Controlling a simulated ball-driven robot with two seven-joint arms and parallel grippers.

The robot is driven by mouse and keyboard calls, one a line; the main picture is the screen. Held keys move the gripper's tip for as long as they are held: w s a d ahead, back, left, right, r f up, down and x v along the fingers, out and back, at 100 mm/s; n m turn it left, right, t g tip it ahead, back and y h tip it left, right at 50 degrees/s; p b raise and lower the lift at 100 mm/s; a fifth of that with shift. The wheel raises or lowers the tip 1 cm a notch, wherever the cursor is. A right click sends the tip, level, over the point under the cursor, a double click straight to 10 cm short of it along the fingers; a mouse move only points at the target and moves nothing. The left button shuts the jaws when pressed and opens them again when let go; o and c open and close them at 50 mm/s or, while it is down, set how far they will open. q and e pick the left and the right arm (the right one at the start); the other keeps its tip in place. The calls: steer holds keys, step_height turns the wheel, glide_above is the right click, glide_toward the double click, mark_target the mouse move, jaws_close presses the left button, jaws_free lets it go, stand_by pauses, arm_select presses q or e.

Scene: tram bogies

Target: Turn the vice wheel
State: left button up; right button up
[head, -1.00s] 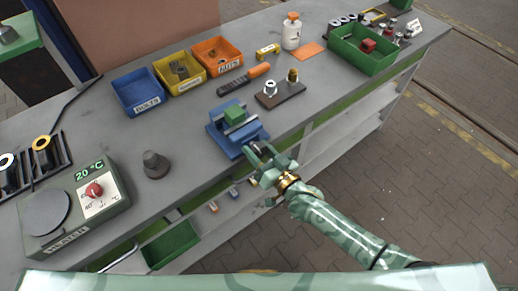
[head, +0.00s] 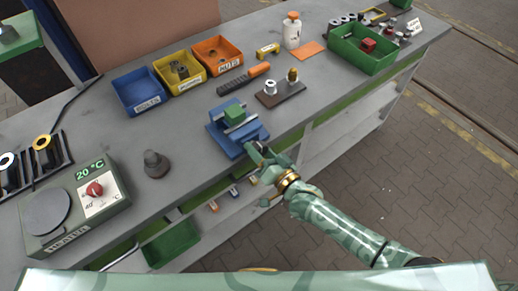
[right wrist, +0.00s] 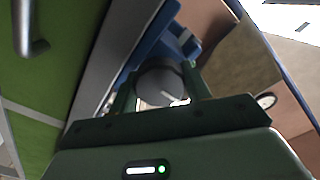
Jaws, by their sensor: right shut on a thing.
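The blue vice (head: 222,140) stands at the front edge of the grey workbench, with a green block (head: 234,112) between its jaws. My right gripper (head: 256,150) reaches the front end of the vice and is shut on the vice wheel. In the right wrist view the dark grey round wheel (right wrist: 160,82) sits between the two green fingers of my right gripper (right wrist: 158,95), with part of the blue vice (right wrist: 150,42) behind it. In the head view the gripper largely hides the wheel. My left gripper is not in view.
Blue (head: 139,90), yellow (head: 179,73) and orange (head: 217,55) bins stand behind the vice. A dark block with two fittings (head: 280,94) lies to its right, and a dark grey weight (head: 155,164) to its left. The heater (head: 75,207) is at the far left.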

steer(key=o, duration=1)
steer(key=p+v, duration=0.1)
steer(key=v, duration=1.5)
steer(key=shift+s+d, duration=0.15)
steer(key=shift+s, duration=0.05)
